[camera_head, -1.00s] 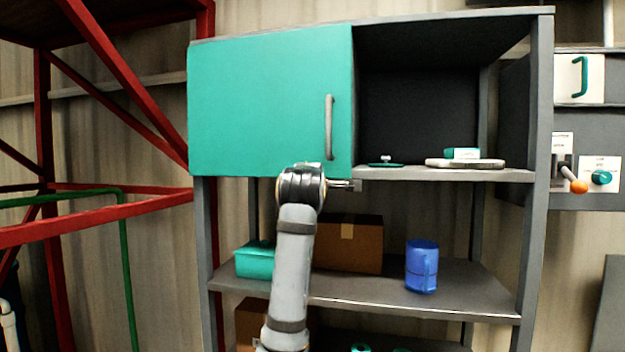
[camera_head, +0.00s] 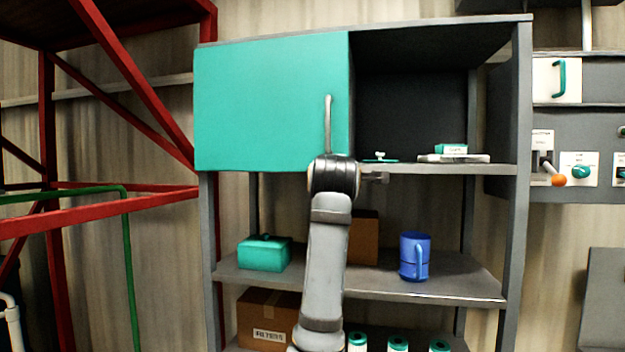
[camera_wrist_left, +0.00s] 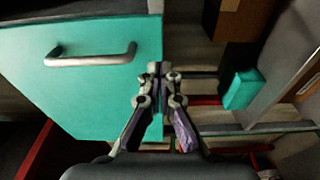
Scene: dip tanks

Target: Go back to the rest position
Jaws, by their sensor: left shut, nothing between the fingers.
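My left gripper (camera_head: 376,177) is in front of the shelf unit, just below and right of the teal door's lower right corner in the head view. In the left wrist view the gripper (camera_wrist_left: 158,75) has its fingers together with nothing between them. The teal door (camera_head: 265,105) covers the left part of the top compartment. Its grey handle (camera_head: 328,125) also shows in the left wrist view (camera_wrist_left: 90,57), left of the fingers and apart from them. My right gripper is in neither view.
The upper shelf (camera_head: 440,168) holds a small teal lidded item (camera_head: 380,157) and a flat grey object (camera_head: 453,158). A red frame (camera_head: 100,215) stands left. A panel with an orange-knobbed lever (camera_head: 558,180) is right.

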